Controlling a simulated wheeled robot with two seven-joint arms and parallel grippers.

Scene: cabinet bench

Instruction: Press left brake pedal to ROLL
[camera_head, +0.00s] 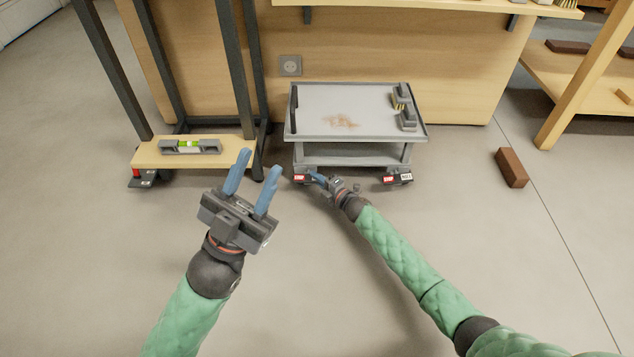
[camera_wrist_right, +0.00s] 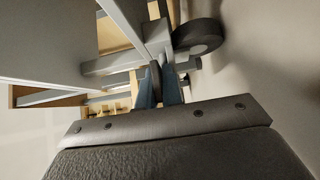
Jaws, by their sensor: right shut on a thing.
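The grey cart (camera_head: 365,153) stands against the wooden bench, with a brake pedal at each front corner. The left brake pedal (camera_head: 300,179) shows a red STOP label; its right end is covered by my right gripper (camera_head: 317,177). The right gripper's blue fingers are close together at that end, and in the right wrist view (camera_wrist_right: 160,92) they close around a dark piece beside the cart's wheel (camera_wrist_right: 198,38). The right brake pedal (camera_head: 398,180) shows red STOP and white ROLL labels. My left gripper (camera_head: 258,162) is open and empty, above the floor left of the cart.
A dark-framed rack (camera_head: 153,160) with a spirit level (camera_head: 189,146) on its shelf stands left of the cart. A brown brick (camera_head: 511,168) lies on the floor to the right. Floor in front is clear.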

